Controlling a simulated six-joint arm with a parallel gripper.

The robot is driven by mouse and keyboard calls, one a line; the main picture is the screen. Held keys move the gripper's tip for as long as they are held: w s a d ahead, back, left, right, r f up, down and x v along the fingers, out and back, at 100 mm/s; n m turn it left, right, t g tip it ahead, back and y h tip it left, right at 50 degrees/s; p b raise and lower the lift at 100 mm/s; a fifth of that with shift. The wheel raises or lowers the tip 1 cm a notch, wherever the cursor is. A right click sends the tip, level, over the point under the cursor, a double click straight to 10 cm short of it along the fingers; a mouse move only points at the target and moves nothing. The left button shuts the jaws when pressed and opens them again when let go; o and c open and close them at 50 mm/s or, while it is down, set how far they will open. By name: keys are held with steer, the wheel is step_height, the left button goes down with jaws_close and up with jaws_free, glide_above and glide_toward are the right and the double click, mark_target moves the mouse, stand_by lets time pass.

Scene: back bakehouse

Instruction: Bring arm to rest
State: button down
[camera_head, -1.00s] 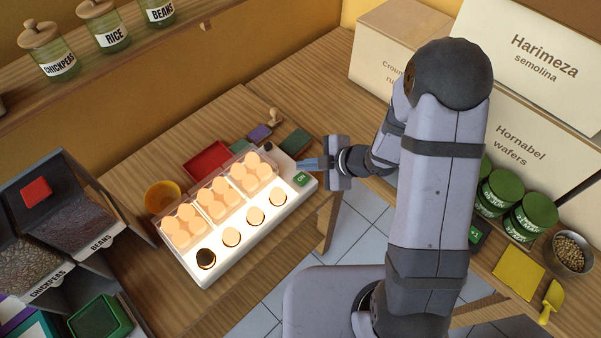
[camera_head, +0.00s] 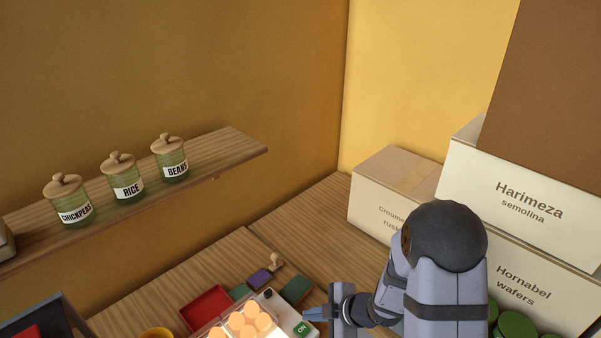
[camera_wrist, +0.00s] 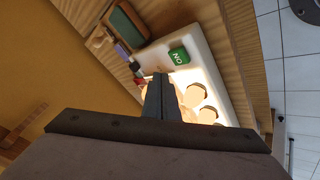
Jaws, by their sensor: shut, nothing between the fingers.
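My gripper (camera_head: 318,313) is at the lower middle of the head view, just right of the egg tray's ON end. Its fingers are closed together and hold nothing. In the wrist view the shut fingers (camera_wrist: 158,92) point toward the lit white egg tray (camera_wrist: 196,47). The green ON label (camera_wrist: 178,56) and several eggs show beyond the fingers. In the head view only the top end of the egg tray (camera_head: 272,300) with some eggs (camera_head: 250,318) shows. My gripper looks apart from the tray, though the exact gap is hard to tell.
A red tray (camera_head: 207,307) and small coloured blocks (camera_head: 260,277) lie behind the egg tray. A shelf (camera_head: 225,148) holds labelled jars (camera_head: 126,180). Boxes (camera_head: 520,205) and green tins (camera_head: 515,326) stand at right. Tiled floor (camera_wrist: 298,75) shows in the wrist view.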

steer(key=s+d+f+m+g+h, duration=0.25)
steer(key=s+d+m+h, duration=0.2)
steer(key=d, duration=0.35)
steer(key=s+d+f+m+g+h, duration=0.2)
steer(key=s+d+f+m+h, duration=0.15)
steer(key=s+d+m, duration=0.35)
steer(key=s+r+m+g, duration=0.4)
steer(key=s+r+m, duration=0.3)
steer(key=s+r, duration=0.3)
steer(key=w+a+r+t+y, duration=0.1)
steer(key=w+a+r+t, duration=0.2)
steer(key=r, duration=0.3)
steer(key=shift+w+m+t, duration=0.35)
steer(key=shift+w, duration=0.35)
steer(key=shift+a, duration=0.1)
